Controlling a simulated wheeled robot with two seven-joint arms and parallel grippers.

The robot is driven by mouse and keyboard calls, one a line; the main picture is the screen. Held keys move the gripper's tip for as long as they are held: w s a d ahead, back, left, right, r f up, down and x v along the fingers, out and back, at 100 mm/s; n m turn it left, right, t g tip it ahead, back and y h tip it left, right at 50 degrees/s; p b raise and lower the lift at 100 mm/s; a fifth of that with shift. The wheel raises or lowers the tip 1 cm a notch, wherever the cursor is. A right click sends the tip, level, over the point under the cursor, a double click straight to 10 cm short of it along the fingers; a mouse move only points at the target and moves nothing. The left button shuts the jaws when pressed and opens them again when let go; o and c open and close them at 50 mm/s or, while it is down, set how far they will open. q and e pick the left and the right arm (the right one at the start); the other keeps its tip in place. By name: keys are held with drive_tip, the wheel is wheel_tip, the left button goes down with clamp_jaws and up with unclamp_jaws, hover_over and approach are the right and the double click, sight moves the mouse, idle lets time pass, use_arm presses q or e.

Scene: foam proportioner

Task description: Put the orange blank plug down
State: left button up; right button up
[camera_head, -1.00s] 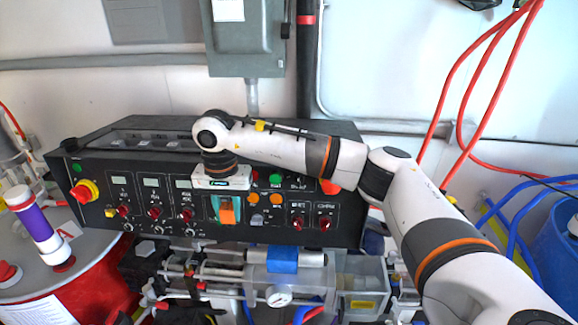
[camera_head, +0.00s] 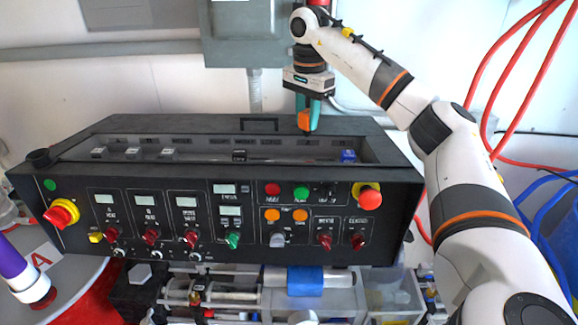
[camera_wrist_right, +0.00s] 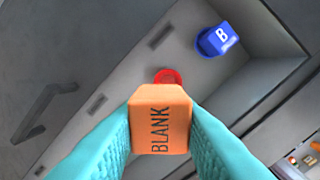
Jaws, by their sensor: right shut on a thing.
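The orange blank plug (camera_head: 304,119) is held in my right gripper (camera_head: 309,122), above the back right part of the black control box. In the right wrist view the plug (camera_wrist_right: 160,120) shows the word BLANK, and the teal fingers of my right gripper (camera_wrist_right: 160,140) press on both its sides. Just beyond the plug in that view, a red ring (camera_wrist_right: 168,77) shows on the grey recess floor, partly hidden by the plug. The plug appears to be above the surface, not touching it. My left gripper is not in view.
The black box (camera_head: 210,240) has a long recess in its top. A blue block marked B (camera_wrist_right: 218,39) stands in the recess near the red ring; it also shows in the head view (camera_head: 348,156). Several grey blocks (camera_head: 133,153) stand at the recess's left. A handle (camera_head: 259,120) is behind.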

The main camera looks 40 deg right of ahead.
drive_tip(key=shift+w+f, duration=0.1)
drive_tip(key=shift+f, duration=0.55)
drive_tip(key=shift+s+f, duration=0.35)
drive_tip(key=shift+f, duration=0.2)
drive_tip(key=f, duration=0.1)
drive_tip(key=s+f+p, duration=0.1)
drive_tip(key=f+p, duration=0.1)
drive_tip(key=shift+s+d+f, duration=0.1)
drive_tip(key=shift+s+f, duration=0.25)
drive_tip(key=shift+s, duration=0.05)
drive_tip(key=f, duration=0.1)
drive_tip(key=w+f+p, duration=0.1)
drive_tip(key=shift+f, duration=0.3)
drive_tip(key=shift+s+f, duration=0.15)
drive_tip(key=shift+f, duration=0.3)
drive_tip(key=o, duration=0.6)
drive_tip(key=shift+s, duration=0.1)
drive_tip(key=o, duration=0.3)
drive_tip(key=shift+o, duration=0.3)
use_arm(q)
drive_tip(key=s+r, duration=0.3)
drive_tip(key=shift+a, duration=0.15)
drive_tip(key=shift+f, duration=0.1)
use_arm(e)
drive_tip(key=shift+r, duration=0.1)
